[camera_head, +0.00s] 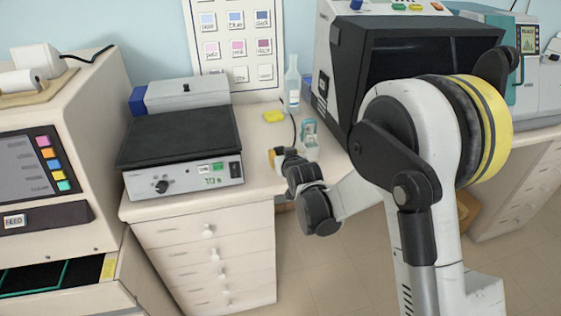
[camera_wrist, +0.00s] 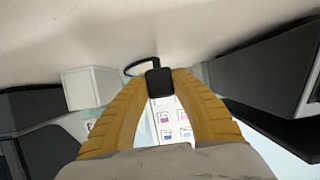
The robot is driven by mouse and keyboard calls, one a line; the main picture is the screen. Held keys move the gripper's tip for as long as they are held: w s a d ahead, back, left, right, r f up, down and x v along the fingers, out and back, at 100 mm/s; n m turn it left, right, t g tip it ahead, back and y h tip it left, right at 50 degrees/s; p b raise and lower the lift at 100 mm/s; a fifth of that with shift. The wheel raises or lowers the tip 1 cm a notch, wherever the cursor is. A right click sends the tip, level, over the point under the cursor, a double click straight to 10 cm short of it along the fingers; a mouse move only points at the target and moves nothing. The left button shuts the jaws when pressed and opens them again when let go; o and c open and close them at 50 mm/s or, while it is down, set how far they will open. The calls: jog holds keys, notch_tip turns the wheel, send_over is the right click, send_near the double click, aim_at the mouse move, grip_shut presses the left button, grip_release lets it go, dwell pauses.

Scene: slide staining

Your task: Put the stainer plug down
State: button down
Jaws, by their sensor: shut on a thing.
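The stainer plug (camera_wrist: 160,83) is a small black block in the wrist view, held between the tips of the two yellow fingers of my gripper (camera_wrist: 160,76). A black cord (camera_wrist: 140,64) curves away from the plug to the left. In the head view my gripper (camera_head: 275,155) is over the front edge of the bench, right of the black-topped unit (camera_head: 185,135). The plug itself cannot be made out there, but a dark cord (camera_head: 294,122) runs along the bench near the gripper. Whether the plug touches the bench is unclear.
A clear bottle (camera_head: 292,82), a yellow pad (camera_head: 274,116) and a small pale teal item (camera_head: 309,132) stand on the bench (camera_head: 262,150). A large dark-fronted machine (camera_head: 345,60) is at the right. An open drawer (camera_head: 55,275) is at the lower left.

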jog(key=shift+f, duration=0.85)
jog(key=shift+f, duration=0.1)
jog(key=c, duration=1.2)
grip_release()
jog(key=shift+o, duration=0.2)
jog(key=shift+s+r, duration=0.1)
jog(key=shift+r, duration=0.15)
jog(key=p+v, duration=0.3)
jog(key=v, duration=0.8)
jog(key=shift+s+d, duration=0.2)
jog(key=shift+s, duration=0.2)
